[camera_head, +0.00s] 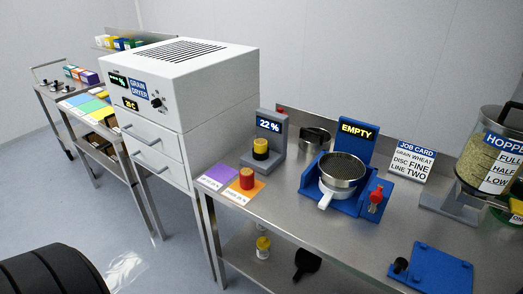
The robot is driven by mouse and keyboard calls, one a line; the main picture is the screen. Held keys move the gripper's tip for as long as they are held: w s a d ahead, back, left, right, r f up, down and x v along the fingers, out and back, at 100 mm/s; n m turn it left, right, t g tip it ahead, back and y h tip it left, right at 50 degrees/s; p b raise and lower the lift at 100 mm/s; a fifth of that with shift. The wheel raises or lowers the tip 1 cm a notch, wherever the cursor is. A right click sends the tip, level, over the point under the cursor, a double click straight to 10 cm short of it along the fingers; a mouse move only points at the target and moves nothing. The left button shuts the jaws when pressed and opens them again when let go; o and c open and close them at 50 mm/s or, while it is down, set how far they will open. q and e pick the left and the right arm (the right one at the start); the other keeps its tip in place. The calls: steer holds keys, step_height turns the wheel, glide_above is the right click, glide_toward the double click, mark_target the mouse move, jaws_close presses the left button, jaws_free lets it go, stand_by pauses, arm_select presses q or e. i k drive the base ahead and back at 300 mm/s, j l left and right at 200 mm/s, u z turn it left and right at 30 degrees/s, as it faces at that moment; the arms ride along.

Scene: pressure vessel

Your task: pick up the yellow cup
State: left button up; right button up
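A small yellow cup (261,147) stands upright in the grey meter stand (276,128), whose display reads 22 %. Its lower part looks dark. A similar red cup (247,179) stands in front of it, on the orange half of a purple and orange mat (219,175). A yellow-topped container (262,243) is on the shelf under the table, partly in shadow. Neither of my grippers shows in the head view.
The steel table (310,232) has free room at its front. A blue stand (350,203) with a sieve pan (342,170) and a display reading EMPTY is to the right. A grain hopper (494,150) and a blue plate (443,270) are farther right. The white dryer (185,85) borders the left.

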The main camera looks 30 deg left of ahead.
mark_target(260, 145)
steer(key=u, duration=1.45)
